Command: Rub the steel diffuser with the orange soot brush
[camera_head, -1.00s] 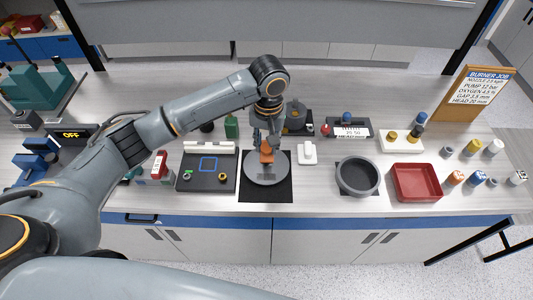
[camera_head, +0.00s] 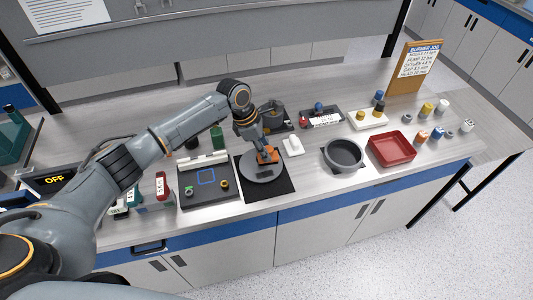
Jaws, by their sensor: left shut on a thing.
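The steel diffuser is a flat grey disc (camera_head: 258,173) lying on a black mat (camera_head: 286,184) near the front middle of the bench. The orange soot brush (camera_head: 268,156) is over the upper right part of the disc. My left gripper (camera_head: 264,148) points down and is shut on the brush. The brush appears to touch the disc, but its underside is hidden. My right gripper is out of view.
A black tray (camera_head: 192,200) with a blue square outline lies left of the mat. A white block (camera_head: 292,147), a grey round pan (camera_head: 343,155) and a red tray (camera_head: 391,150) stand to the right. Bare bench top lies in front of the pan.

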